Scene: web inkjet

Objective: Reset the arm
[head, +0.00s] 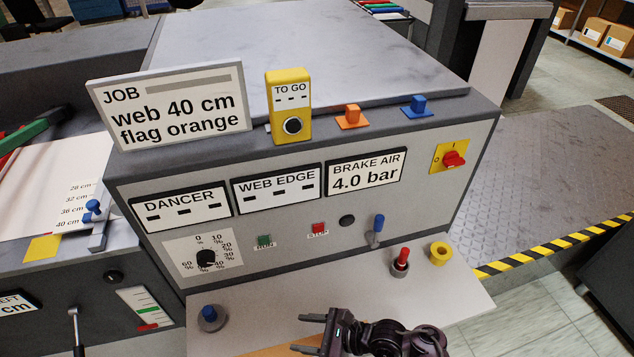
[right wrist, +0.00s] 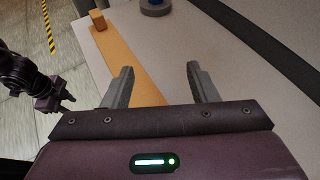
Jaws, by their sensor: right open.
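My right gripper (head: 300,333) is at the bottom of the head view, above the front shelf of the console. In the right wrist view my right gripper (right wrist: 160,82) has its two grey fingers spread wide with nothing between them. A tan strip (right wrist: 130,62) with a small block at its end lies on the shelf below the fingers.
The console front (head: 280,240) has a dial, buttons and a blue lever (head: 377,229). A job sign (head: 170,105) stands above. Air around my right gripper looks clear.

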